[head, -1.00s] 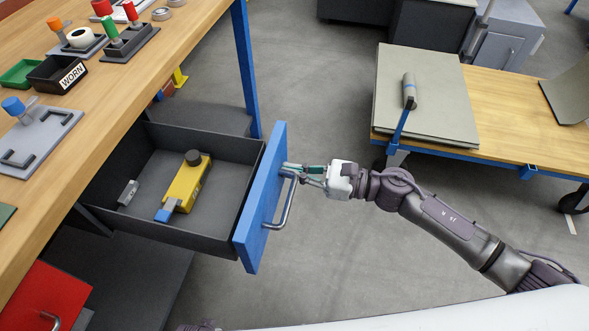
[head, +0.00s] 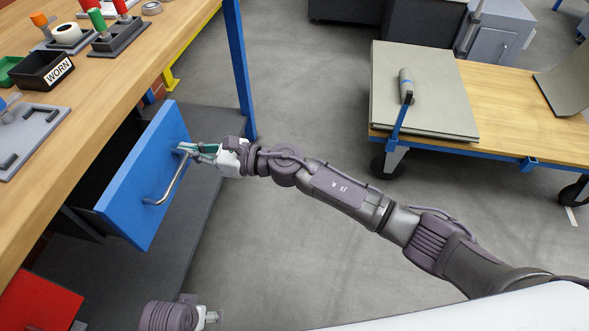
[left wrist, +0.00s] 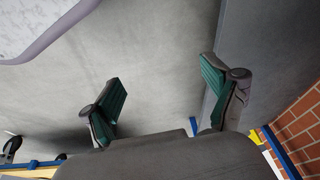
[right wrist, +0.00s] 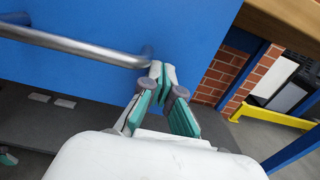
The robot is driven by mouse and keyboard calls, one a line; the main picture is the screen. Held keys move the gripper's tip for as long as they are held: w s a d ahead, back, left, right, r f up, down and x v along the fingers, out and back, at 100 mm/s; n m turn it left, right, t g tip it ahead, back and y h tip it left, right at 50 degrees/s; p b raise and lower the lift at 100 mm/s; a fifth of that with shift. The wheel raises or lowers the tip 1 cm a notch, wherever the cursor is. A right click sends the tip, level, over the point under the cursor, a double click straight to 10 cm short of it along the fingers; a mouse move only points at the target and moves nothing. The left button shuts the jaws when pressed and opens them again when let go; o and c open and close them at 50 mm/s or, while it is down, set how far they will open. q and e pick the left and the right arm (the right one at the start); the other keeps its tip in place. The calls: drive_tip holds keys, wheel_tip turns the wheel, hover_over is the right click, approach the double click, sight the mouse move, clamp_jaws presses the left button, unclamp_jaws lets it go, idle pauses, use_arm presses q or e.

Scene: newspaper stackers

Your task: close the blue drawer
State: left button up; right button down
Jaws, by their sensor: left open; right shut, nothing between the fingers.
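The blue drawer (head: 135,195) sits under the wooden bench, still partly out; a strip of its dark side shows behind the blue front. Its metal handle (head: 168,185) is on the front. My right gripper (head: 192,149) is shut and empty, its fingertips at the blue front by the handle's far end. In the right wrist view the closed fingertips (right wrist: 160,75) are right beside the handle's end (right wrist: 146,58); whether they touch it is unclear. My left gripper (head: 212,316) is low at the bottom edge. In the left wrist view its fingers (left wrist: 160,82) are open and empty over floor.
A red drawer (head: 38,300) is below at the left. The bench top (head: 110,95) carries a box marked WORN (head: 42,70) and fixtures. A blue bench leg (head: 240,75) stands beyond my right gripper. A cart (head: 520,115) stands at right; floor between is clear.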

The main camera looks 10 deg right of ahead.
drive_tip(key=b+x, duration=0.2)
drive_tip(key=x, duration=0.5)
drive_tip(key=shift+a+f+b, duration=0.1)
drive_tip(key=shift+a+b, duration=0.15)
drive_tip(key=shift+b, duration=0.1)
drive_tip(key=shift+w, duration=0.1)
use_arm(q)
drive_tip(key=w+v, duration=0.1)
drive_tip(key=v, duration=1)
drive_tip(key=shift+r+t, duration=0.25)
drive_tip(key=shift+t, duration=0.05)
use_arm(e)
drive_tip(key=shift+r, duration=0.25)
use_arm(q)
drive_tip(key=shift+d, duration=0.1)
use_arm(e)
drive_tip(key=shift+a+r, duration=0.1)
drive_tip(key=shift+r, duration=0.05)
